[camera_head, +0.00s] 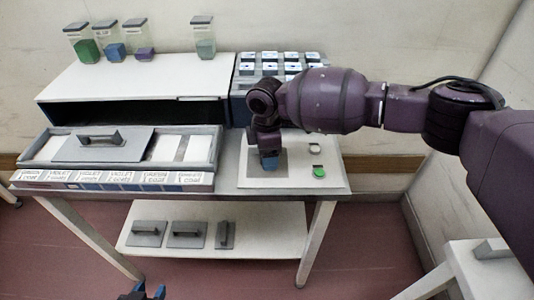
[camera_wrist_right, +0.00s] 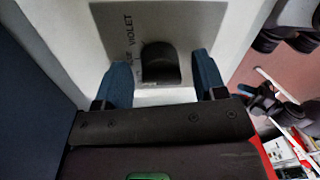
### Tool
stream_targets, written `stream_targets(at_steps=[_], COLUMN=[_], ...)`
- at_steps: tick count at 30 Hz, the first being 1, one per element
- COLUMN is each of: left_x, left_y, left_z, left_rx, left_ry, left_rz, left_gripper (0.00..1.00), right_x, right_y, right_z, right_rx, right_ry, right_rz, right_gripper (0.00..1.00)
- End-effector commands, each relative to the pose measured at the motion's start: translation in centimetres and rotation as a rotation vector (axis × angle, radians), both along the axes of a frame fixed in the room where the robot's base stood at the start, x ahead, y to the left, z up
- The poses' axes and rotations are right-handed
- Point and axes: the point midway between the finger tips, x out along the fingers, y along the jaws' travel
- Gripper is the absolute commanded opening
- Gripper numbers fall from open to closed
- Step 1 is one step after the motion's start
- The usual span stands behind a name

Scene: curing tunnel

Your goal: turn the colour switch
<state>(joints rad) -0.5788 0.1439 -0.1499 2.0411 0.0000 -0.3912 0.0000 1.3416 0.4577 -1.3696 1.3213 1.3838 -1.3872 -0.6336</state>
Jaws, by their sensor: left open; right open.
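The colour switch shows in the right wrist view as a dark rounded knob (camera_wrist_right: 160,64) on a grey plate (camera_wrist_right: 190,18). The word VIOLET is printed beside it; another label is partly cut off. My right gripper (camera_wrist_right: 161,72) is open, its two blue fingers on either side of the knob, with gaps visible. In the head view my right gripper (camera_head: 268,163) points down over the grey plate (camera_head: 297,172) at the bench's right side and hides the knob. My left gripper (camera_head: 147,291) is at the bottom edge, open, away from the bench.
Left stand a white tunnel (camera_head: 140,80) and a tray (camera_head: 35,155) with a handled lid (camera_head: 95,145). Jars (camera_head: 203,45) stand on top. A rack of blocks (camera_head: 243,100) is behind my right arm. Handled plates (camera_head: 187,235) lie on the lower shelf.

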Motion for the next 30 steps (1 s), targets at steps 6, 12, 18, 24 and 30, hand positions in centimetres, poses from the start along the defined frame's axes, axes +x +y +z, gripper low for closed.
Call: stream_targets(at_steps=[6, 12, 18, 24, 30], left_x=[0.03, 0.04, 0.06, 0.04, -0.01], left_y=[-0.06, -0.06, -0.04, 0.01, 0.06], left_z=[-0.03, -0.03, -0.03, -0.06, -0.21], left_rx=[-0.001, -0.001, -0.001, 0.001, 0.003], left_ry=[0.0, 0.001, 0.0, 0.001, 0.003], left_rz=[0.001, 0.0, -0.001, -0.002, -0.003], left_gripper=[0.43, 0.43, 0.43, 0.43, 0.43], right_x=[-0.01, -0.01, 0.0, 0.03, 0.02], right_y=[0.01, 0.01, 0.0, -0.01, 0.04], right_z=[-0.32, -0.29, -0.28, -0.26, -0.27], right_rx=[0.001, 0.001, 0.001, 0.002, 0.003], right_ry=[-0.001, -0.001, -0.001, -0.002, 0.0], right_rz=[0.0, 0.0, 0.0, 0.004, 0.05], right_gripper=[0.65, 0.55, 0.25, 0.17, 0.17])
